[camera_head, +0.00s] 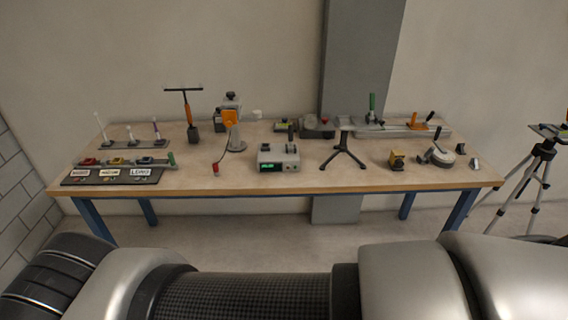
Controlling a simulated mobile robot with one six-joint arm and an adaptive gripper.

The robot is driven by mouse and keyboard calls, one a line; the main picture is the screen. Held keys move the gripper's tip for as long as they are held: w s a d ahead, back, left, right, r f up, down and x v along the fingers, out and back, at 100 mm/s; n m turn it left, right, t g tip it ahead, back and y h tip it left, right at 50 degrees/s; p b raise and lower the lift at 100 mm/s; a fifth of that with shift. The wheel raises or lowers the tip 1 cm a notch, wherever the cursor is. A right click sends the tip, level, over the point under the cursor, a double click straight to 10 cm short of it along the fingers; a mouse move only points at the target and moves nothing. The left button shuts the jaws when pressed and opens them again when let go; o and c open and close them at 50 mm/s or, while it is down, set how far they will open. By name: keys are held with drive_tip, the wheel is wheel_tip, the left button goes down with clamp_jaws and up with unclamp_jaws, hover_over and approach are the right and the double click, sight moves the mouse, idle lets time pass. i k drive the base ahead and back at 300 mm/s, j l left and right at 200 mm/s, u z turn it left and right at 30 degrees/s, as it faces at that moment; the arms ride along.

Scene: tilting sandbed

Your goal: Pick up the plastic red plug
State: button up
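A small red plug (216,168) rests near the front edge of the wooden table, left of the middle. It seems to hang on a thin dark cable that runs up toward an orange and grey device (231,120). The plug is small in the head view, so its exact shape is hard to tell. My own arm links lie across the bottom of the view, well in front of the table. My gripper is not in view.
The wooden table (330,182) holds a grey box with a green display (278,158) right of the plug, a black stand (343,150), and a black labelled board (112,177) at left. Bare tabletop lies around the plug. A tripod (535,170) stands at right.

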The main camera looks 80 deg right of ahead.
sight(215, 168)
drive_tip(key=z, duration=2.1)
drive_tip(key=i+l, duration=0.1)
drive_tip(key=i, duration=1.5)
